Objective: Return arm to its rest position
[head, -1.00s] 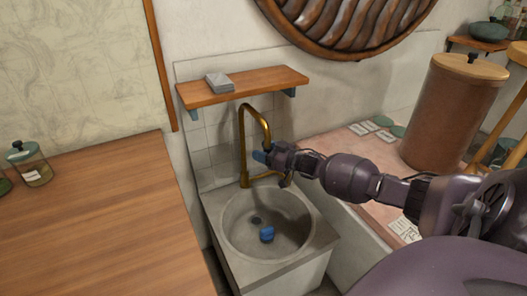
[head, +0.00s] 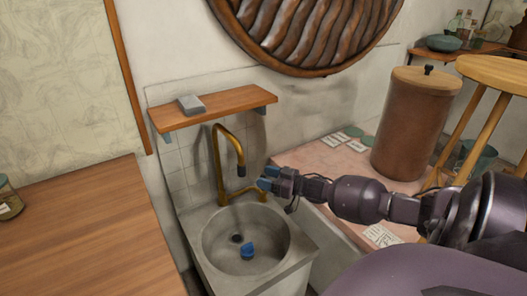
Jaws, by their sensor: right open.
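My right gripper (head: 266,179) shows in the head view, its arm reaching in from the right. It is open and empty, with blue fingertips, just right of the brass faucet (head: 219,165) and above the right rim of the sink. A blue object (head: 247,251) lies in the bowl of the grey stone sink (head: 212,236), near the drain. My left gripper is not in view.
A wooden shelf (head: 225,104) with a grey block (head: 190,105) is above the faucet. A wooden counter (head: 80,240) fills the left. A pink ledge (head: 310,160) with cards, a tall brown canister (head: 410,125) and a wooden stool (head: 490,72) stand right.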

